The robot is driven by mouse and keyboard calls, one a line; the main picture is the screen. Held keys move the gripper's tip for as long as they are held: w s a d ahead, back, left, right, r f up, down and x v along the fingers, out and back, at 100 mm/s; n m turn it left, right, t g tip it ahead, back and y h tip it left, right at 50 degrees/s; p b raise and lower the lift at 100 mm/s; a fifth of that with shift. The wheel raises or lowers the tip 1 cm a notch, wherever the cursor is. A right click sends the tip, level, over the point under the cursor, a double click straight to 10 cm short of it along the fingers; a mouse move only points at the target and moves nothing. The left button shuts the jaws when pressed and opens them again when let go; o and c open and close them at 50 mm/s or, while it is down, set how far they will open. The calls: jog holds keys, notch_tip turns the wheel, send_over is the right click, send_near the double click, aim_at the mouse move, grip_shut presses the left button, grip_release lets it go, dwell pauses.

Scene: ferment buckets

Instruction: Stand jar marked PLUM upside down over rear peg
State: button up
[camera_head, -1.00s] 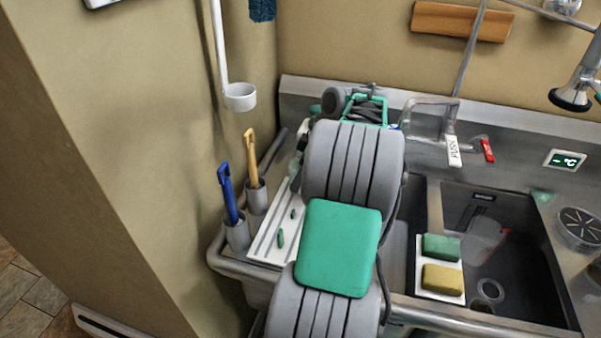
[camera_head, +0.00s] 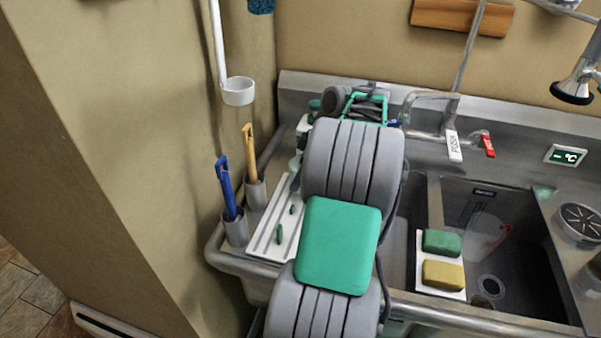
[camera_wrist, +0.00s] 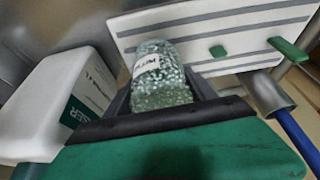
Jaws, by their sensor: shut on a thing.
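My gripper (camera_wrist: 160,98) is shut on a clear, speckled glass jar (camera_wrist: 165,82) in the wrist view. The jar has a white label, whose small lettering I cannot read for certain. A white ribbed board (camera_wrist: 205,25) lies beyond the jar, with two green pegs on it. The rear peg (camera_wrist: 218,51) is the one nearer the jar, and the front peg (camera_wrist: 288,48) is farther right. In the head view the board (camera_head: 265,240) shows left of my arm, with the rear peg (camera_head: 291,210) and front peg (camera_head: 279,233).
A white bottle (camera_wrist: 70,105) with a green label stands close left of the gripper. Blue (camera_head: 227,190) and yellow (camera_head: 250,150) handled brushes stand in grey cups left of the board. The sink (camera_head: 520,270) and a sponge tray (camera_head: 420,270) are right.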

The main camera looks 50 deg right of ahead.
jog(key=shift+f, duration=0.3)
jog(key=o, duration=1.8)
jog(key=shift+o, duration=0.2)
jog(key=shift+r, duration=0.15)
jog(key=shift+p+v, duration=0.7)
jog(key=shift+v, duration=0.25)
jog(key=shift+p+v, duration=0.8)
jog(key=shift+v, duration=0.15)
jog(key=shift+s+r, duration=0.1)
jog(key=shift+r, duration=0.05)
jog(key=shift+p+v, duration=0.8)
jog(key=shift+v, duration=0.05)
